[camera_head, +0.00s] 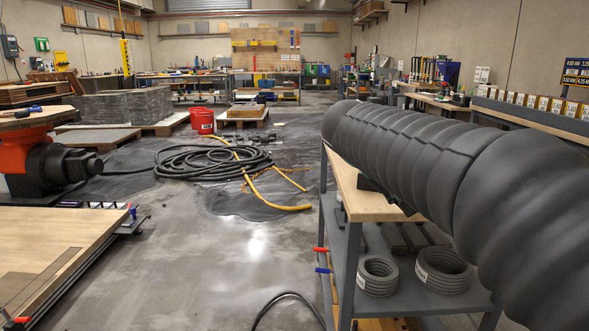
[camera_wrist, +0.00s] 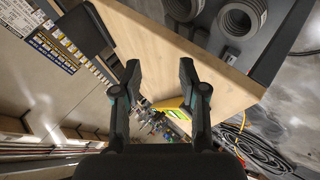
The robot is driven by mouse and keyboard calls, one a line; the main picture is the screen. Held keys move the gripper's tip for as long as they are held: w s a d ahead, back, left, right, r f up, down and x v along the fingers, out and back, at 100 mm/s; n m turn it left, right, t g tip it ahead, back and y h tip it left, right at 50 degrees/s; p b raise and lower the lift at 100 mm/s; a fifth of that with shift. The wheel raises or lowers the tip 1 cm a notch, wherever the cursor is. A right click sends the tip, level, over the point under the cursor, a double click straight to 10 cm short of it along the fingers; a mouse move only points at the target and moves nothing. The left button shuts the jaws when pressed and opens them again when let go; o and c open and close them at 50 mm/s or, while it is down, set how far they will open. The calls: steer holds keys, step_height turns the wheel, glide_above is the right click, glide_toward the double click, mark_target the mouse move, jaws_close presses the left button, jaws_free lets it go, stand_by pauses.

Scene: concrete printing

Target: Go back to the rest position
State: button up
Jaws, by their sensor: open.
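My gripper (camera_wrist: 160,66) is in the wrist view, with its two dark fingers spread apart. Nothing is held between the fingertips. The fingers show in front of the wooden top of a workbench (camera_wrist: 215,75), and I cannot tell the exact gap to it. The gripper cannot be made out in the head view. There a large dark ribbed form crosses the right side and hides much of the same workbench (camera_head: 355,200).
Grey coiled rings (camera_head: 443,268) lie on the bench's lower shelf. A black hose (camera_head: 212,163) and a yellow hose (camera_head: 285,204) lie on the floor near a red bucket (camera_head: 202,121). A wooden board (camera_head: 50,250) is at the left. The concrete floor (camera_head: 215,265) between is mostly open.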

steer(key=s+a+f+y, duration=0.2)
steer(key=s+f+y, duration=0.2)
steer(key=s+f, duration=0.5)
steer(key=s+a+f+m+y, duration=0.1)
steer(key=s+a+f+y, duration=0.2)
steer(key=s+f, duration=0.6)
steer(key=s+y, duration=0.1)
steer(key=s, duration=0.4)
steer(key=shift+a, duration=0.35)
